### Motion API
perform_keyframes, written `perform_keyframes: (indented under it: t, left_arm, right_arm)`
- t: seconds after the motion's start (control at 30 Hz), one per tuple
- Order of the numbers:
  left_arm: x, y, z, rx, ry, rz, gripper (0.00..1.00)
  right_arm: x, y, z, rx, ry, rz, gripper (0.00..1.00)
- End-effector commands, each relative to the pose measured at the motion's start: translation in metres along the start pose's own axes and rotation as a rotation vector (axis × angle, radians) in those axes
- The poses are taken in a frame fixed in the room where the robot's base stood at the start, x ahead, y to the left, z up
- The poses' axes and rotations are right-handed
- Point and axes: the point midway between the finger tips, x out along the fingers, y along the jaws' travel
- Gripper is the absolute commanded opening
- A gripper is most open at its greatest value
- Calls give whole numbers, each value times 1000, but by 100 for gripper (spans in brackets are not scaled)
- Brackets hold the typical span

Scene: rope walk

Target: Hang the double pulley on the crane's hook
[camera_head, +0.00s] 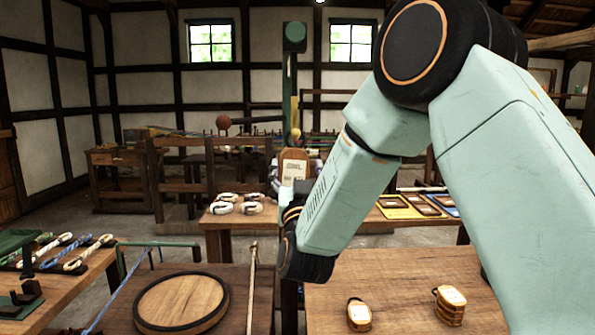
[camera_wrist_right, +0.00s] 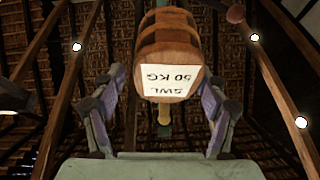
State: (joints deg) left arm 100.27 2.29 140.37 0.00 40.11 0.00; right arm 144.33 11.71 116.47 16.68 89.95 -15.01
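A wooden pulley block with a pale label stands upright between the fingers of my right gripper (camera_head: 294,178) in the head view. I take this block for the double pulley (camera_head: 294,165). In the right wrist view the pulley (camera_wrist_right: 170,50) shows dark bands and a label reading "SWL 50 KG", upside down. The green crane (camera_head: 295,70) rises behind, with a yellow ball (camera_head: 295,133) just above the pulley. I cannot make out the hook or any contact with it. My left gripper is out of view.
Two wooden blocks (camera_head: 359,314) (camera_head: 449,304) sit on the right table (camera_head: 400,275). A round wooden board (camera_head: 181,302) lies on the middle table. Rope loops (camera_head: 238,203) and framed boards (camera_head: 410,206) lie on the table behind. Ropes (camera_head: 65,250) lie at left.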

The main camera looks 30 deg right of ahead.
Motion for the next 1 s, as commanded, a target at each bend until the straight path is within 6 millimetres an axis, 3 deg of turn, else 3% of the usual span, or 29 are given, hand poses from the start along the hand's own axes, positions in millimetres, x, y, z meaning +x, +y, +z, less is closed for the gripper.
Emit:
perform_keyframes:
  t: [0.1, 0.53, 1.0]
  left_arm:
    - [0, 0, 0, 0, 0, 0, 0]
    - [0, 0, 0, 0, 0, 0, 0]
    - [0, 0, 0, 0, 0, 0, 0]
  right_arm:
    - [0, 0, 1, 0, -2, 0, 86]
    - [-9, 0, 2, -2, -6, -1, 86]
    - [-98, -1, 1, -5, -5, -5, 86]
